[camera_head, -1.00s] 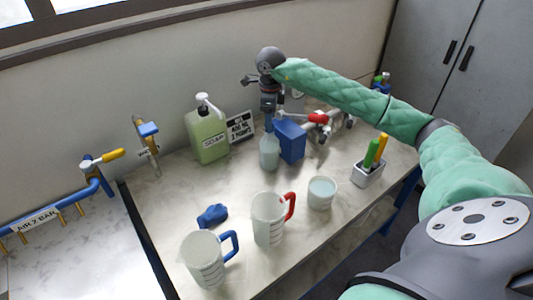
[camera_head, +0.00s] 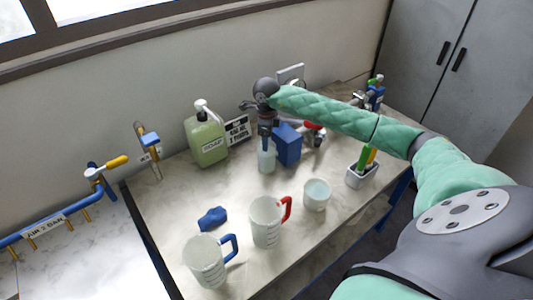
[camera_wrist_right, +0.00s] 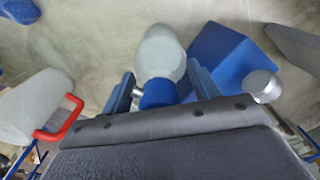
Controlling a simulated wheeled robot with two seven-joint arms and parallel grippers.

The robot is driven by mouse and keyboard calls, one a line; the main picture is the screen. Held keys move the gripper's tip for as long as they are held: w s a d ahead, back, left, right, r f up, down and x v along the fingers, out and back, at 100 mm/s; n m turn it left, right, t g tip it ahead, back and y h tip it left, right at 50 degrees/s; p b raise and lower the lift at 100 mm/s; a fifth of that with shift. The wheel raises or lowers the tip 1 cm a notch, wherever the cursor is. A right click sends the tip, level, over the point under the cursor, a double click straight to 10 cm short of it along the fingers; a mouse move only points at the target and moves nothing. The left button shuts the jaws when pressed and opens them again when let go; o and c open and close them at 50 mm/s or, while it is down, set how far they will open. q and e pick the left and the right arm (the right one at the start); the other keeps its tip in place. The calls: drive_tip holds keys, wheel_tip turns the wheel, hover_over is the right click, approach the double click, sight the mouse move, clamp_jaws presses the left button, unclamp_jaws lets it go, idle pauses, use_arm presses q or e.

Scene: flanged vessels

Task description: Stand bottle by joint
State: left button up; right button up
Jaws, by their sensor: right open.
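The bottle (camera_head: 266,161), pale and translucent with a blue cap, stands upright on the table in front of the blue box. In the right wrist view the bottle (camera_wrist_right: 158,50) lies between my right gripper's fingers, with its blue cap (camera_wrist_right: 158,94) nearest the palm. My right gripper (camera_head: 266,138) points down over the bottle top. Its fingers (camera_wrist_right: 162,84) are open, one on each side of the cap. The pipe joint with a red handle (camera_head: 312,127) is behind the blue box, partly hidden by my right arm. My left gripper is not in view.
The blue box (camera_head: 288,144) stands close to the bottle's right. A green soap bottle (camera_head: 207,138) and a sign (camera_head: 237,129) stand at the back. Two jugs (camera_head: 265,225) (camera_head: 205,262), a cup (camera_head: 316,195), a blue glove (camera_head: 212,218) and a marker holder (camera_head: 360,178) are in front.

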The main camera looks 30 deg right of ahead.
drive_tip(key=shift+f, duration=0.1)
clamp_jaws()
idle(0.4)
